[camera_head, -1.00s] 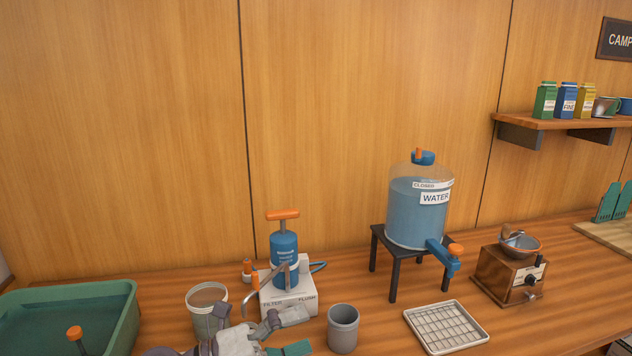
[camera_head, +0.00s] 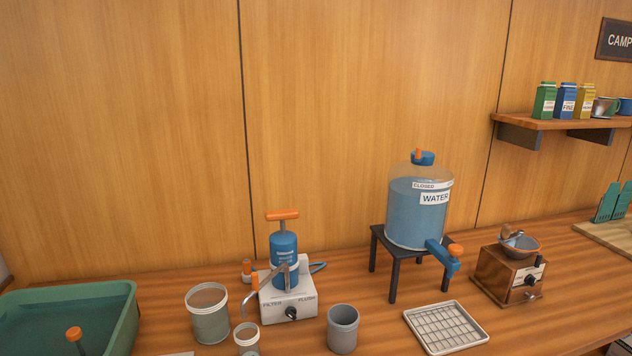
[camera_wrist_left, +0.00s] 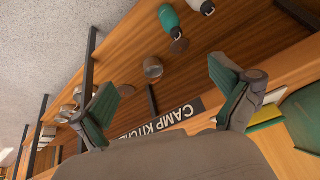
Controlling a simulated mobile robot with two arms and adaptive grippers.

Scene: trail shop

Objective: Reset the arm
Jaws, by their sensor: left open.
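My left gripper (camera_wrist_left: 165,98) shows in the left wrist view with its two green-padded fingers wide apart and nothing between them. It points toward shelves and a "CAMP KITCHEN" sign (camera_wrist_left: 180,115), which look tilted there. No part of either arm shows in the head view, and my right gripper is not seen.
On the counter stand a green basin (camera_head: 125,325), a blue pump filter (camera_head: 285,262), a clear cup (camera_head: 209,318), a smaller cup (camera_head: 247,340), a grey cup (camera_head: 343,330), a water dispenser (camera_head: 415,215) on a stand, a drip tray (camera_head: 446,328) and a grinder (camera_head: 508,275).

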